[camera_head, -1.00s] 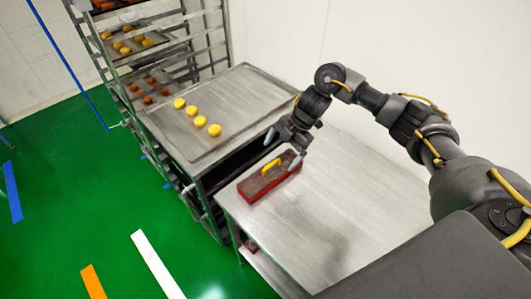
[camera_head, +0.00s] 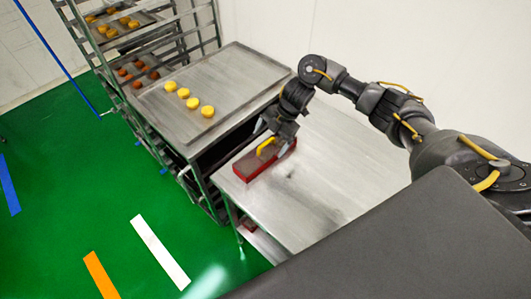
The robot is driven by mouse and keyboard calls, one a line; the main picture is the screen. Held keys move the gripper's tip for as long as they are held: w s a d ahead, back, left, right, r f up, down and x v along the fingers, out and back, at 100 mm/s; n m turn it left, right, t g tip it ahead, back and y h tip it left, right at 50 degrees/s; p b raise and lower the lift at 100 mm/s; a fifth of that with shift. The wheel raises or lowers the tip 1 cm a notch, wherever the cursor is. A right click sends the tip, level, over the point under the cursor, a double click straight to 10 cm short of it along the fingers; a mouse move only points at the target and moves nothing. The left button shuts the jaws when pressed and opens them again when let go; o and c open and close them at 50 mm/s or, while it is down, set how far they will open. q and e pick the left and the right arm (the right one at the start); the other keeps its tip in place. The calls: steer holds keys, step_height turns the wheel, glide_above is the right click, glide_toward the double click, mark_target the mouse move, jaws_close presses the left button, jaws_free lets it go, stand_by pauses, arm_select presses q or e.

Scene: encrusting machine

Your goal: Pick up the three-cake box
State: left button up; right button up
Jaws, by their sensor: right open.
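I cannot tell whether the fingers touch the handle. My left gripper is not in view.
The box stands on a steel table (camera_head: 330,180) with clear room to its right. A metal tray (camera_head: 225,85) with several yellow cakes (camera_head: 190,103) lies on a stand beyond it. A tray rack (camera_head: 178,45) stands at the back left. A white wall rises behind the table.

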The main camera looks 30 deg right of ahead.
mark_target(264, 151)
steer(key=x, duration=0.1)
steer(key=p+x, duration=0.1)
steer(key=x, duration=0.2)
steer(key=shift+d+f, duration=0.15)
steer(key=shift+d, duration=0.15)
steer(key=shift+a+f, duration=0.2)
steer(key=shift+f, duration=0.15)
steer(key=c, duration=1.1)
steer(key=shift+o, duration=0.2)
steer(key=shift+r, duration=0.1)
